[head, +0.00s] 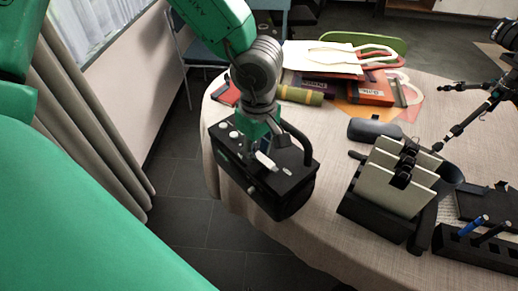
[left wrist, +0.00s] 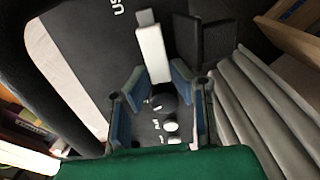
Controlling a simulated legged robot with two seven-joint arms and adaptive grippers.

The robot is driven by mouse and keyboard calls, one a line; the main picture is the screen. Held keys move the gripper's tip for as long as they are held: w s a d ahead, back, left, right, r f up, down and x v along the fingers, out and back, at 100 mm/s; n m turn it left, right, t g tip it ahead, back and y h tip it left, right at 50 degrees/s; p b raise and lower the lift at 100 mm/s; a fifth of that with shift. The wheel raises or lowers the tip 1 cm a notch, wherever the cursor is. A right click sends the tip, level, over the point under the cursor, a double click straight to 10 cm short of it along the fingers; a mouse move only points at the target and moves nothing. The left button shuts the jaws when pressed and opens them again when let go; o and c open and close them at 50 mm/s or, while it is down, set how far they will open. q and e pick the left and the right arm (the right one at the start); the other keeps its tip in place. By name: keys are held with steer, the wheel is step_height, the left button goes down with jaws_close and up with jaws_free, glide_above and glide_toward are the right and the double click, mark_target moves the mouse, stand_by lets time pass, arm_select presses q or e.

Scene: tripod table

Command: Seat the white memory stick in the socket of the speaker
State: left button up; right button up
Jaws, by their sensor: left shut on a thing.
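The black speaker (head: 290,188) stands at the left edge of the round table, with pale knobs and a dark handle on top. My left gripper (head: 259,153) is low over its top. In the left wrist view the gripper's blue fingers (left wrist: 159,77) are shut on the white memory stick (left wrist: 152,55), near one end of it. The stick's grey connector end (left wrist: 146,17) points away from the fingers, over the speaker's dark panel with "US" lettering. The stick also shows as a small white piece (head: 265,160) in the head view. I cannot make out the socket opening or whether the connector touches it.
A black holder with clipped cream cards (head: 397,180) stands right of the speaker. A dark case (head: 375,130), books (head: 370,89), a white bag (head: 322,58) and a tripod (head: 478,108) are farther back. The cloth in front of the speaker (head: 310,230) is bare.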

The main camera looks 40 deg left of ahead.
arm_select(q)
steer(key=shift+f, duration=0.15)
steer(key=o, duration=0.9)
steer(key=shift+c, duration=0.2)
